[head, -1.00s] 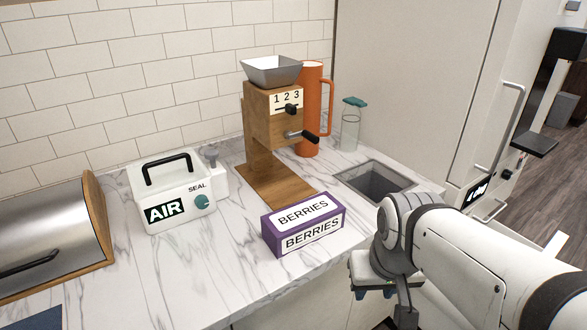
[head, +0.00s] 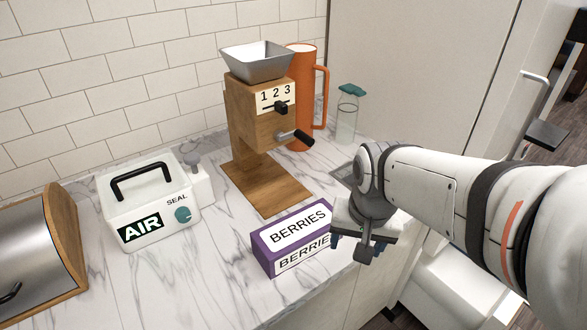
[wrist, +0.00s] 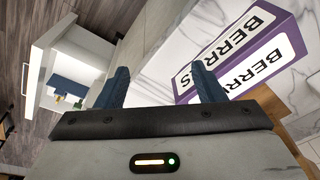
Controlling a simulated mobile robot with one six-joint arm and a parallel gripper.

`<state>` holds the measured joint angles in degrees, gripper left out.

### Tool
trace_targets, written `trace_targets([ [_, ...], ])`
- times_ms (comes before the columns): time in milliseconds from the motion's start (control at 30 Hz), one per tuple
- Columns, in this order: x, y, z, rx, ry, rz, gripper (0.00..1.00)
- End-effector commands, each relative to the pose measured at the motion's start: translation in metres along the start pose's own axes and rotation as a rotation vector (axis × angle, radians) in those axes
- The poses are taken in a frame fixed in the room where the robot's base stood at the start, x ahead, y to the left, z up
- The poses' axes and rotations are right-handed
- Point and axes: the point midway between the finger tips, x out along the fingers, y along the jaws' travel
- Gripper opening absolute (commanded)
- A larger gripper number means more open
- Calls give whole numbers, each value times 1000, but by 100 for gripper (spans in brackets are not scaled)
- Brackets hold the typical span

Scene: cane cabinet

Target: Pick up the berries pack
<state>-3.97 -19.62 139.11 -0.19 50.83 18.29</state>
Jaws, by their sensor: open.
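The berries pack (head: 290,236) is a purple box with white labels reading BERRIES, lying on the marble counter near its front edge. In the wrist view the pack (wrist: 243,52) is at the upper right, beyond the right fingertip. My gripper (wrist: 162,84) is open, with two blue fingers spread apart and nothing between them. In the head view my gripper (head: 350,250) is just right of the pack, at the counter's front edge, and hides part of the pack's right end. I cannot tell whether a finger touches the pack.
A wooden grinder (head: 262,130) with a crank stands behind the pack, with an orange pitcher (head: 303,100) and a glass bottle (head: 347,115) behind. A white AIR sealer (head: 150,205) and a metal-fronted bread box (head: 30,262) stand left. The counter left of the pack is clear.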

Motion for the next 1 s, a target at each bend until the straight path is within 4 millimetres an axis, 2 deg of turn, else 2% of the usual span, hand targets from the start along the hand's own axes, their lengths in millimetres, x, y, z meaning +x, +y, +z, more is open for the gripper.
trace_targets([
  [33,-9,-14,-11,70,-27,4,67],
  [200,-7,-60,-39,380,-90,37,81],
  [300,-2,-84,-49,536,-114,64,89],
  [433,6,-106,-56,681,-130,94,99],
  [600,17,-117,-58,763,-135,111,100],
  [1000,61,-118,-52,767,-137,114,100],
])
